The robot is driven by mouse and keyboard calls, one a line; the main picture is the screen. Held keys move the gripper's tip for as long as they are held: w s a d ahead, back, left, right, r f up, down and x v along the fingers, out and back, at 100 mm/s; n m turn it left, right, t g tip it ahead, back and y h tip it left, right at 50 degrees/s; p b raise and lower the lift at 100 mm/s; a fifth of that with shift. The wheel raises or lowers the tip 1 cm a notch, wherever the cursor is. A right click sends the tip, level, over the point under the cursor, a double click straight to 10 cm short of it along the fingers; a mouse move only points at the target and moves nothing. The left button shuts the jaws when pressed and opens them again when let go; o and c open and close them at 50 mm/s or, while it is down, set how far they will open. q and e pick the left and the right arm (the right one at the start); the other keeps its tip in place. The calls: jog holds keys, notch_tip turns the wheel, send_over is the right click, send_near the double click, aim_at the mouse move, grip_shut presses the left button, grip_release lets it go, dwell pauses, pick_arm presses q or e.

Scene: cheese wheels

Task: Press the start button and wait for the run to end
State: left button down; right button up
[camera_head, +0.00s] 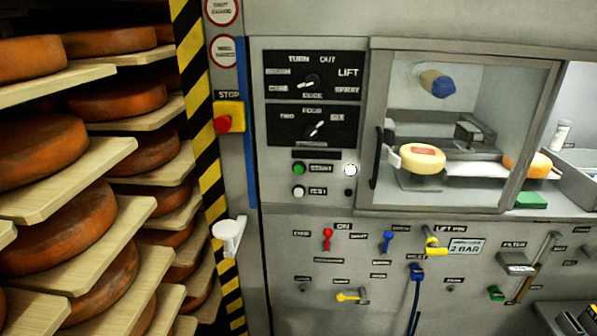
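The green start button (299,169) sits on the grey control panel, left of a label that seems to read START. A white button (299,191) is just below it, beside another small label. A round lamp (351,170) to the right of the start button looks bright white. Above are two black dial plates; the upper dial (312,82) and the lower dial (316,128) each have a pale pointer. A red stop button (223,124) on a yellow box is to the left. Neither of my grippers can be made out in this view.
A glazed chamber (545,90) at right holds a yellow cheese wheel (422,158) with a red label. Below are small coloured levers, including a red one (328,239). A white handle (229,235) juts out at the striped post. Shelves of orange wheels (70,222) fill the left.

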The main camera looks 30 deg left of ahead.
jog(key=shift+w+r, duration=0.2)
jog(key=shift+w, duration=0.25)
dwell(0.3)
jog(key=shift+s, duration=0.1)
jog(key=shift+s+f, duration=0.2)
jog(key=shift+s, duration=0.15)
